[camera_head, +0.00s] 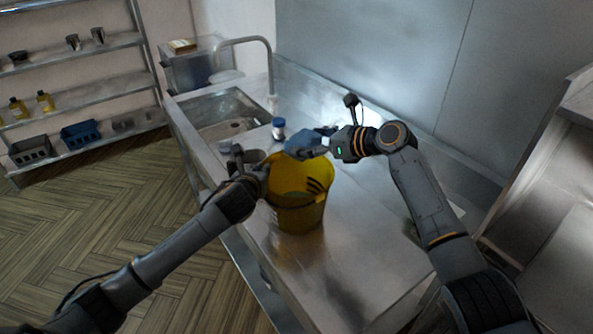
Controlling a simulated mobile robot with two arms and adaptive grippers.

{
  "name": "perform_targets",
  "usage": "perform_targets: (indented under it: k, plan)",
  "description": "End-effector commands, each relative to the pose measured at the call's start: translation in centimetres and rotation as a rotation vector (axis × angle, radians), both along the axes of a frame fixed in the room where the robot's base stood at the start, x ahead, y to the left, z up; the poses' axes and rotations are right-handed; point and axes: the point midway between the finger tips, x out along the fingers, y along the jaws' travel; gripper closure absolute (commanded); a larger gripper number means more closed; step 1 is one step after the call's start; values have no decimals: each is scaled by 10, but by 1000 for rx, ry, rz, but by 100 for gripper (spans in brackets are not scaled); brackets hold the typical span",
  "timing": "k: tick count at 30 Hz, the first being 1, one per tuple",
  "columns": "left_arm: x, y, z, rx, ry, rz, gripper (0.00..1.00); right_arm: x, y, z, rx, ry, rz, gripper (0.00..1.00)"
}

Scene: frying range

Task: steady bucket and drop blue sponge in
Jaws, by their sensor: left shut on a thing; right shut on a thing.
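A yellow bucket (300,216) stands upright on the metal counter (345,262). My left gripper (262,172) is at the bucket's left rim and is shut on the bucket. A blue sponge (301,143) is over the far part of the bucket's opening. My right gripper (325,146) is shut on the sponge and holds it from the right, at about rim height or a little above. The inside of the bucket is partly visible and looks greenish low down. The exact contact of the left fingers with the rim is small and partly hidden.
A sink (222,112) with a tall faucet (243,42) is behind. A small jar with a blue lid (278,128) stands behind the bucket. Grey containers (232,158) stand left of it. Shelves (80,95) hold bottles and bins. The counter's front is clear.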

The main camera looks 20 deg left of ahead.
Motion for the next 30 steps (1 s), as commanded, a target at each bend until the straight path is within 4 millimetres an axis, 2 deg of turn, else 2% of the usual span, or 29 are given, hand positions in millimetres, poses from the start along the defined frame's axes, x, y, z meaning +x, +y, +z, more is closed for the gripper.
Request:
perform_targets:
  k: [4, 5, 6, 7, 20, 26, 30]
  plan:
    - [0, 0, -1, 2, 2, 0, 100, 0, 0, 0, 0, 0, 0, 39]
    - [0, 0, -1, 2, 2, 0, 100, 0, 0, 0, 0, 0, 0, 12]
    - [0, 0, -1, 2, 2, 0, 100, 0, 0, 0, 0, 0, 0, 4]
    - [0, 0, -1, 2, 3, 0, 100, 0, 0, 0, 0, 0, 0, 0]
    - [0, 0, -1, 2, 3, 0, 100, 0, -2, 1, 0, 0, -1, 0]
    - [0, 0, -1, 2, 3, 0, 100, -6, -20, 8, 1, -2, -1, 0]
    - [0, 0, -1, 2, 2, 1, 100, -14, -42, 17, 0, -2, -1, 0]
